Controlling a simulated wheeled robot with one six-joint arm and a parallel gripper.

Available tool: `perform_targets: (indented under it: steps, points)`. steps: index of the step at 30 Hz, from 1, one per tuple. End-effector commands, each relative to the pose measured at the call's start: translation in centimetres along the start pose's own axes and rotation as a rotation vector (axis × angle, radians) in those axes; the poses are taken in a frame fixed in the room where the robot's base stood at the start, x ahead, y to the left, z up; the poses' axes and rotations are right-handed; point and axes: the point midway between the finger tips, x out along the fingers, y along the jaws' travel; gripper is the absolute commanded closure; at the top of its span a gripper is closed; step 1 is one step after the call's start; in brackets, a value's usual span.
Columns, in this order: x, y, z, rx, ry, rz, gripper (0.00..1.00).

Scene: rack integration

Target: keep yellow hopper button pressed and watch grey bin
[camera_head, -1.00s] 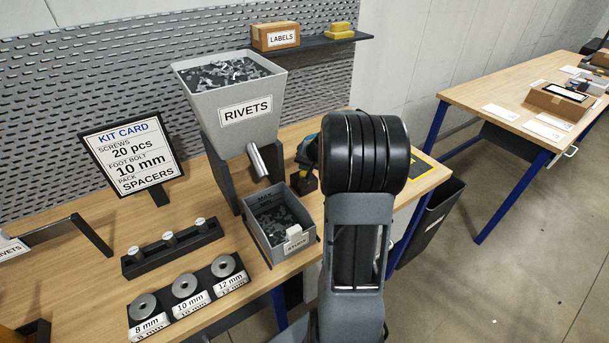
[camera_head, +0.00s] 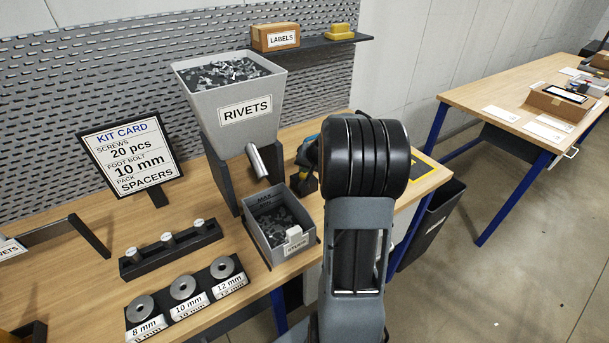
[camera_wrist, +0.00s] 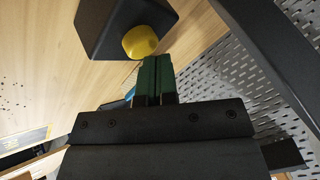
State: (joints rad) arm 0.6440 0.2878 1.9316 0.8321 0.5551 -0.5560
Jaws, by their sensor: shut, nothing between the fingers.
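The yellow hopper button (camera_wrist: 141,42) sits on a black box (camera_wrist: 106,22) in the wrist view. My gripper (camera_wrist: 157,59) is shut and empty, its green fingertips right beside the button; I cannot tell whether they touch it or how far it is pushed in. In the head view my arm hides most of that spot. The grey bin (camera_head: 262,238) stands under the metal spout (camera_head: 257,160) of the grey rivet hopper (camera_head: 228,112). Dark rivets lie in the bin, below a MAX mark on its back inner wall. The hopper is well filled with rivets.
The kit card (camera_head: 130,155) stands left of the hopper. A spacer rack (camera_head: 183,290) and a black peg holder (camera_head: 170,248) lie in front. A shelf (camera_head: 335,40) holds a labels box. A dark waste bin (camera_head: 436,225) stands beside the bench, and another table is at right.

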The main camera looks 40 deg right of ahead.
Motion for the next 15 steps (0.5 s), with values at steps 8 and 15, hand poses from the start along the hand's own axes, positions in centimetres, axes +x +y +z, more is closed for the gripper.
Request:
perform_targets:
  steps: [8,15]
  points:
    - [0.25,0.13,0.13,0.0,0.0,0.0,1.0]
    - [0.44,0.23,0.24,-0.001,0.0,0.0,1.0]
